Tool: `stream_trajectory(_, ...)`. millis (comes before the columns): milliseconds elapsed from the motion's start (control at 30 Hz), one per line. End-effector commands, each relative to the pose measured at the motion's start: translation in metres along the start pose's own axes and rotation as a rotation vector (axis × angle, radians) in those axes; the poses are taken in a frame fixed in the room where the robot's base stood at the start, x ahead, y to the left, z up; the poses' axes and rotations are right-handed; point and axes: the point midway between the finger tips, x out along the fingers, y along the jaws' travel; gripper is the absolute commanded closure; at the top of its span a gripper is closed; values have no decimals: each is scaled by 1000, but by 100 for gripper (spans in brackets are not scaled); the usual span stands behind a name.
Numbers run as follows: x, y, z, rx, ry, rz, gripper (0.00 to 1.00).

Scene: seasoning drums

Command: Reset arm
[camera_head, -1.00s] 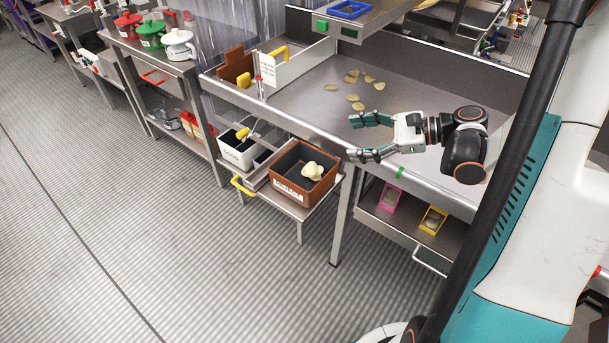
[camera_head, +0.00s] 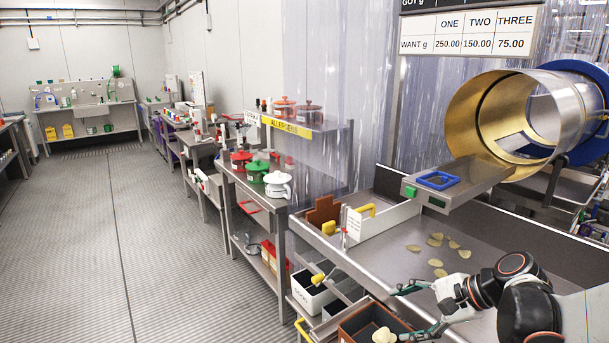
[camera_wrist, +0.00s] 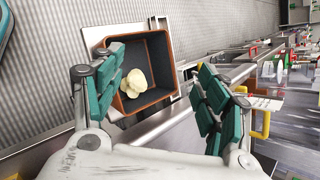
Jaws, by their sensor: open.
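My gripper (camera_head: 418,308) is open and empty at the lower right of the head view, above the front edge of the steel table (camera_head: 405,262). In the wrist view its two teal-padded fingers (camera_wrist: 160,95) stand wide apart with nothing between them. Beyond the fingers, the brown bin (camera_wrist: 158,103) holds a few pale chips (camera_wrist: 133,82). The bin also shows at the bottom of the head view (camera_head: 352,322), partly cut off by the frame. My arm reaches in from the lower right.
Several chips (camera_head: 437,262) lie loose on the steel table. A metal drum (camera_head: 480,115) stands above it, with a small scale and blue tray (camera_head: 437,180) in front. A white bin (camera_head: 305,291) is left of the brown bin. The floor (camera_head: 160,250) at left is clear.

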Motion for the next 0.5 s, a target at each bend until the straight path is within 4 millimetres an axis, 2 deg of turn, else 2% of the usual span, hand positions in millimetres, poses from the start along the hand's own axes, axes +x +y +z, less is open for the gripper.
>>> stream_trajectory(33, 1, -3, 19, -108, 49, 45, 32)
stream_trajectory(200, -3, -5, 53, -493, 220, 178, 32)
stream_trajectory(367, -20, 1, 77, -788, 331, 266, 32)
stream_trajectory(500, -36, 16, 92, -963, 394, 315, 32)
